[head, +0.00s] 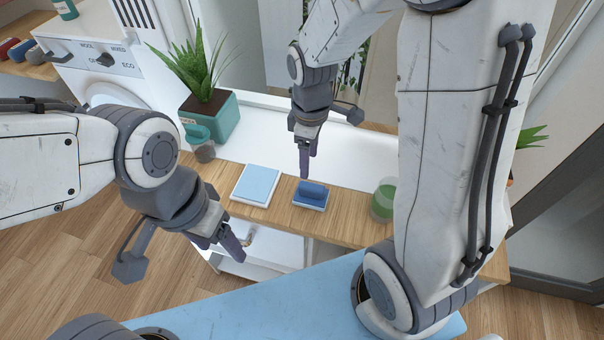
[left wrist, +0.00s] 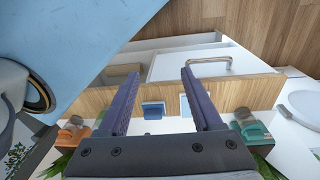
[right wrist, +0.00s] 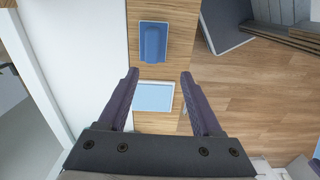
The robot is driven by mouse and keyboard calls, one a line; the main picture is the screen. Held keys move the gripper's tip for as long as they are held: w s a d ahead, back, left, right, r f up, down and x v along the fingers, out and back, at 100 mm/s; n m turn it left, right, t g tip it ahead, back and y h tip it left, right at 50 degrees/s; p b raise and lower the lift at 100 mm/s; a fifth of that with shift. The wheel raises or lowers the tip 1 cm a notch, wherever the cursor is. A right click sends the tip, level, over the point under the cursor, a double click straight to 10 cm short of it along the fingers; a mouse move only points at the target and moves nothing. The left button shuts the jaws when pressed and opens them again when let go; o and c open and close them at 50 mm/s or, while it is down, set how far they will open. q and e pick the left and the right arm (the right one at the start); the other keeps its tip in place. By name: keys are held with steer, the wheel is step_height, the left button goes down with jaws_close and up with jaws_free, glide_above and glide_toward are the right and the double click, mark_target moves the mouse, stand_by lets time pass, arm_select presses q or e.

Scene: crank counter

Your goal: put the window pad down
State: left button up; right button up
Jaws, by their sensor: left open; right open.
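The window pad (head: 312,194), a blue block with a raised grip on a pale rimmed base, lies on the wooden counter. It also shows in the left wrist view (left wrist: 153,110) and the right wrist view (right wrist: 152,42). A pale blue square with a white rim (head: 256,185) lies left of it, bare on top; it shows in the right wrist view (right wrist: 154,97). My right gripper (head: 305,172) is open and empty, above the counter near the pad, not touching it. My left gripper (head: 236,247) is open and empty, in front of the counter's left part.
A green glass (head: 383,203) stands right of the pad. A white appliance with knobs (head: 105,55) is at the back left. The counter's front edge lies close to the pad.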

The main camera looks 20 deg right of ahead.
steer(key=s+a+r+m, duration=0.1)
steer(key=s+a+r, duration=0.2)
steer(key=s+a, duration=0.2)
steer(key=s+a+r+m+y, duration=0.1)
steer(key=s+a, duration=0.4)
steer(key=s, duration=0.7)
step_height(320, 180, up, 3)
steer(key=shift+s+a+f+m, duration=0.2)
steer(key=shift+a+m, duration=0.2)
steer(key=shift+m, duration=0.4)
